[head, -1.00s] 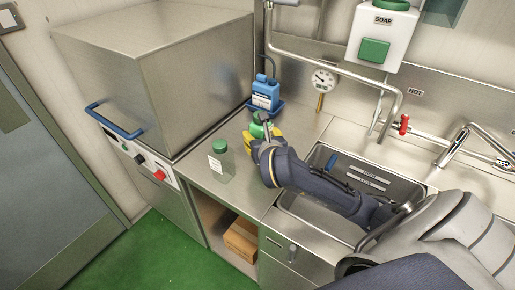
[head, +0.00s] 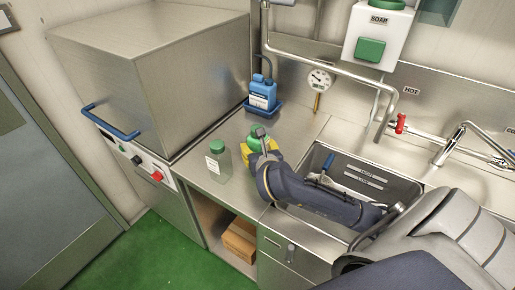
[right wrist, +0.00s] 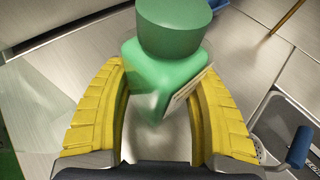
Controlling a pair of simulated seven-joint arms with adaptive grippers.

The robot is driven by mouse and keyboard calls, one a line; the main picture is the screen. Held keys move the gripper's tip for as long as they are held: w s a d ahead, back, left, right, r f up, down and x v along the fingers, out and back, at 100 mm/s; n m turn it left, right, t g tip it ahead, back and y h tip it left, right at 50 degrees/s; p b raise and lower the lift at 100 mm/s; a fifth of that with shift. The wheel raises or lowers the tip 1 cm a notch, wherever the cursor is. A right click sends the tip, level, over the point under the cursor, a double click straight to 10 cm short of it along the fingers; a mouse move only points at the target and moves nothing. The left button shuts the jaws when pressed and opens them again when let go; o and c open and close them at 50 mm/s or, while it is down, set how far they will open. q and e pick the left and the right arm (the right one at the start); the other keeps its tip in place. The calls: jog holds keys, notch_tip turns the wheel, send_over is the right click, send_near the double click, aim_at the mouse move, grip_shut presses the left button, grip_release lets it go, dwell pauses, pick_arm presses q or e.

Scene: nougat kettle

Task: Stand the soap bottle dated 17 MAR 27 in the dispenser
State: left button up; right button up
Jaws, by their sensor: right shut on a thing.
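My right gripper (head: 262,148) is shut on a translucent green bottle (right wrist: 155,75) with a green cap (head: 257,133). In the right wrist view its yellow fingers (right wrist: 160,115) stand on both sides of the bottle. A pale label shows there edge-on, and no date can be read. A second clear-green bottle (head: 219,165) with a green cap and white label stands upright on the counter to the left; its date is too small to read. The white soap dispenser (head: 378,32), marked SOAP, with a green front, hangs on the wall above the sink. My left gripper is not in view.
A blue bottle (head: 263,90) stands in a blue wall holder (head: 262,109) at the back. The sink (head: 345,165) is right of the counter (head: 215,188), with pipes and a red-handled tap (head: 400,122) behind. A steel dishwasher (head: 150,75) stands left.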

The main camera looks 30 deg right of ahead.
aim_at(258, 146)
jog(key=o, duration=1.6)
jog(key=shift+f, duration=0.1)
jog(key=shift+s+a+r, duration=0.1)
jog(key=shift+s+r, duration=0.05)
jog(key=shift+r, duration=0.05)
jog(key=shift+v, duration=1.8)
jog(key=shift+c, duration=0.5)
